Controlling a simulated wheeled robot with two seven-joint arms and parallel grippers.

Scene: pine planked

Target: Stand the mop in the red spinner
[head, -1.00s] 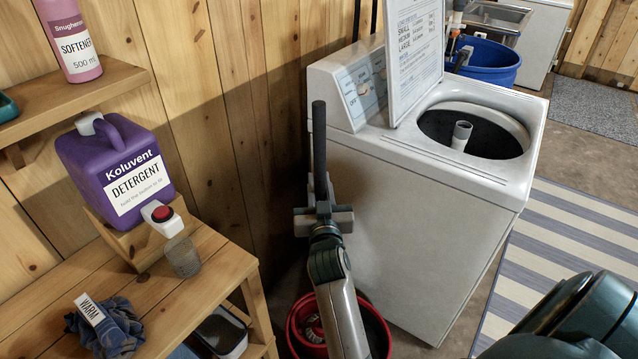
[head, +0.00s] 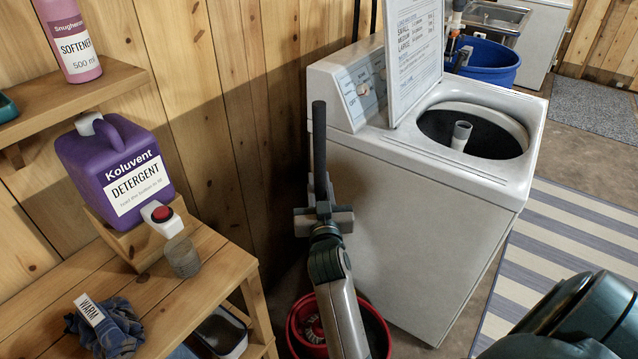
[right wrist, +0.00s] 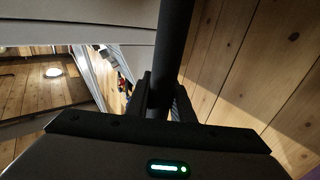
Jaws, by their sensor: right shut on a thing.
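The mop's dark handle (head: 318,140) stands nearly upright beside the washing machine. My right gripper (head: 322,212) is shut around the handle. In the right wrist view the handle (right wrist: 173,50) runs up from between the fingers (right wrist: 160,100). The red spinner (head: 295,345) is on the floor below, partly covered by my forearm. A pale, strand-like or patterned shape (head: 312,331) shows inside its rim. I cannot tell whether this is the mop head or how it rests. The lower part of the handle is hidden by my arm. My left gripper is not in view.
The white washing machine (head: 420,230), lid raised, stands close to the right of the handle. A wooden bench (head: 215,265) with a purple detergent jug (head: 115,170), a cup (head: 182,257) and a blue cloth (head: 112,330) is at left. The plank wall is behind.

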